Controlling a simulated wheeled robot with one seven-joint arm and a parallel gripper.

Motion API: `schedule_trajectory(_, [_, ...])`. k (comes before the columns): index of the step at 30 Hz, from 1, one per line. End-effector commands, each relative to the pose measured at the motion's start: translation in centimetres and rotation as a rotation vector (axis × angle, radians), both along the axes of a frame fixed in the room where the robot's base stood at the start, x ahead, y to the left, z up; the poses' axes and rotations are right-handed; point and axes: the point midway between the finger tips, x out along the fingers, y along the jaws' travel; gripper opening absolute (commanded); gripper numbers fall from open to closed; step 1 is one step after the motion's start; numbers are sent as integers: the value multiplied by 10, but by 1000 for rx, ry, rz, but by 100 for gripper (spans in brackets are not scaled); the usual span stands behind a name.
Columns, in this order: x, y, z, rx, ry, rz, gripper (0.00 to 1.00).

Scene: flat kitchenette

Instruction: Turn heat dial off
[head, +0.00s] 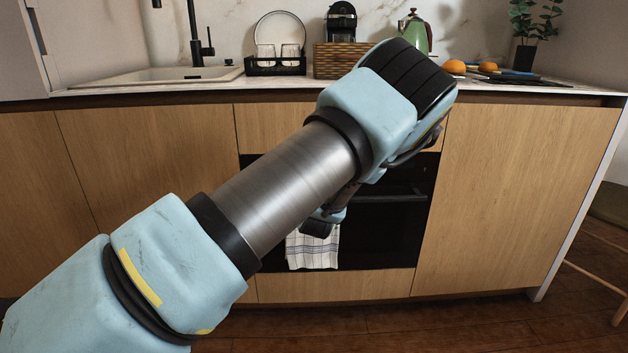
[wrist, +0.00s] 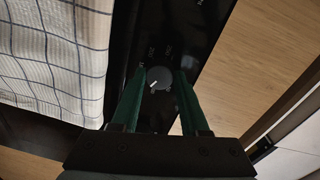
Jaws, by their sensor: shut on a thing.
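The heat dial (wrist: 159,78) is a round grey knob with a white pointer mark, on the black oven panel in the wrist view. Its pointer slants toward the lower left in that view. My gripper (wrist: 160,88) has its two green fingers on either side of the dial, shut on it. In the head view my arm hides the dial and the gripper's fingertips. The black oven (head: 386,232) sits in the wooden cabinet front behind my arm.
A checked towel (head: 313,249) hangs on the oven front, and it shows close beside the fingers in the wrist view (wrist: 55,50). Above are a sink (head: 170,75), dish rack (head: 275,67), woven basket (head: 338,60) and green kettle (head: 415,34). Floor shows along the cabinet base.

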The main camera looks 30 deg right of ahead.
Motion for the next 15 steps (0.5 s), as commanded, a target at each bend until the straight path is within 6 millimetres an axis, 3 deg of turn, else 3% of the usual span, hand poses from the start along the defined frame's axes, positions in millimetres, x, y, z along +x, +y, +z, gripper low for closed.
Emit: schedule_trajectory(15, [0,1,-4,-446,209,2,0])
